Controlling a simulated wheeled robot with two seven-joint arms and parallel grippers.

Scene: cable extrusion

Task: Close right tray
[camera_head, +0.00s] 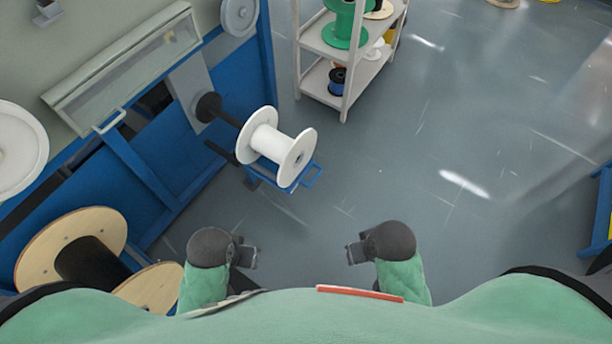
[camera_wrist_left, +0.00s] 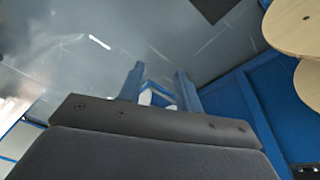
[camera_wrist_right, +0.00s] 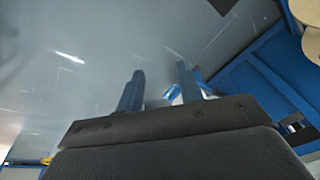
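A blue tray-like part with a blue loop handle (camera_head: 312,175) sticks out under a white spool (camera_head: 277,145) at the right end of the blue machine (camera_head: 150,155). I cannot tell whether it is the right tray, or how far out it is. Its surface is mostly hidden by the spool. My left gripper (camera_head: 248,254) and right gripper (camera_head: 355,252) are apart, low in the head view, nearer to me than the handle and not touching it. The left fingers (camera_wrist_left: 158,90) are spread and empty in the left wrist view. The right fingers (camera_wrist_right: 160,92) are also spread and empty.
A wooden reel (camera_head: 70,235) stands at lower left. A shelf with spools (camera_head: 322,45) stands behind.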

